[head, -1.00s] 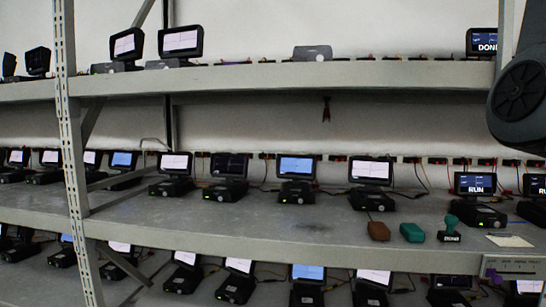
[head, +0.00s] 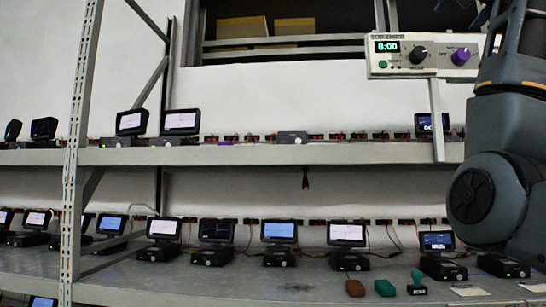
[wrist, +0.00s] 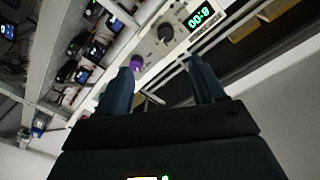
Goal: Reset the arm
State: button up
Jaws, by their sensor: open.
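My gripper (wrist: 160,88) shows in the wrist view with its two dark blue fingers apart and nothing between them. It is raised near a white control panel (wrist: 165,35), which has a green display, a dark knob and a purple knob (wrist: 137,62). I cannot tell how far the fingers are from the panel. In the head view my arm (head: 495,150) stands at the right edge, and the gripper itself is out of frame. The panel (head: 402,71) there reads 8:00, with a green button (head: 383,64) at its lower left.
A metal rack has an upper shelf (head: 350,153) and a middle shelf (head: 230,275), both carrying several small screen devices. A brown block (head: 355,288), a green block (head: 384,288) and a stamp (head: 417,284) lie on the middle shelf. An upright (head: 80,160) stands at the left.

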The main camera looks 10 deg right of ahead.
jog(key=w+a+f+n, duration=0.1)
jog(key=w+f, duration=0.3)
jog(key=f, duration=0.6)
jog(key=w+f+n+g, duration=0.1)
jog(key=w+f, duration=0.3)
jog(key=f, duration=0.6)
jog(key=w+a+f+n, duration=0.1)
jog(key=w+f, duration=0.3)
jog(key=f, duration=0.6)
jog(key=s+a+f+n+y, duration=0.1)
jog(key=s+a+f+n, duration=0.15)
jog(key=f, duration=1.15)
jog(key=s+a+f+n, duration=0.1)
jog(key=s+a+f, duration=0.15)
jog(key=f, duration=1.15)
jog(key=s+a+f+n+y, duration=0.1)
jog(key=s+a+f, duration=0.4)
jog(key=s+f, duration=0.45)
jog(key=s+a+f+n+y, duration=0.2)
jog(key=s+a+f, duration=0.2)
jog(key=s+f, duration=0.55)
jog(key=s+a+r+n+y, duration=0.1)
jog(key=s+a, duration=0.2)
jog(key=s, duration=1.1)
jog(key=s+a+r+n+g+y, duration=0.1)
jog(key=s+a, duration=0.3)
jog(key=s, duration=1.1)
jog(key=shift+s, duration=0.2)
